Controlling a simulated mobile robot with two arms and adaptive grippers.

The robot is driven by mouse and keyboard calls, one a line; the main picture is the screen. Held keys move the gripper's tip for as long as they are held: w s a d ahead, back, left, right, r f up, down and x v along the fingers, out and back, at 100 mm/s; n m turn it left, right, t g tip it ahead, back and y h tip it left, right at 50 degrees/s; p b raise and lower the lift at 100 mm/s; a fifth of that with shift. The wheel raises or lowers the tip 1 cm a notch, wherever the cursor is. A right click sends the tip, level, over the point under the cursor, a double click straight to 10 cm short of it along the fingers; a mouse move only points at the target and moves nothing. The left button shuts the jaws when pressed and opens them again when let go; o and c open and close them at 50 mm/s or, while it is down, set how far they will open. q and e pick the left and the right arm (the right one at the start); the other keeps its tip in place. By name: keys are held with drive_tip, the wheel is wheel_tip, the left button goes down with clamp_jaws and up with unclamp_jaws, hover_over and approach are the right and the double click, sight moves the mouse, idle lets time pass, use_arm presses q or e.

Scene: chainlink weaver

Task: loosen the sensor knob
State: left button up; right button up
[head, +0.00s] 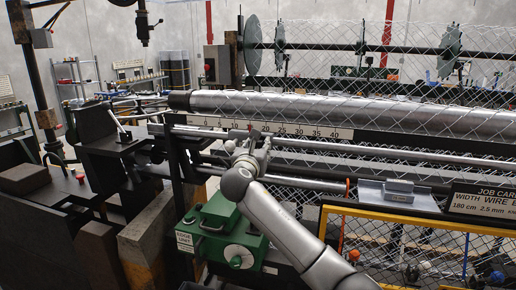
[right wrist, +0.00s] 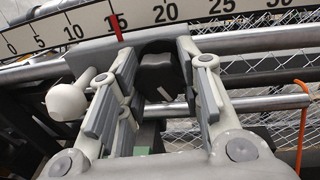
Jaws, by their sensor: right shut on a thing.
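The sensor knob (right wrist: 157,75) is a dark block-like knob under a grey housing in the right wrist view. My right gripper (right wrist: 156,70) has its two fingers on either side of the knob and is shut on it. In the head view my right gripper (head: 252,146) is at the rail just below the ruler scale, and it hides the knob there. My left gripper is in neither view.
A ball-ended lever (right wrist: 68,102) sits close left of my right gripper. Steel rails run across behind it. The green edge unit (head: 222,232) is below my arm. Chain-link mesh (head: 390,105) and a grey tray (head: 398,193) lie to the right.

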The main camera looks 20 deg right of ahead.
drive_tip(key=shift+r, duration=0.1)
drive_tip(key=o, duration=1.1)
drive_tip(key=shift+d, duration=0.1)
drive_tip(key=shift+c, duration=0.2)
drive_tip(key=shift+s, duration=0.1)
drive_tip(key=v, duration=1.1)
drive_tip(key=shift+s+a, duration=0.3)
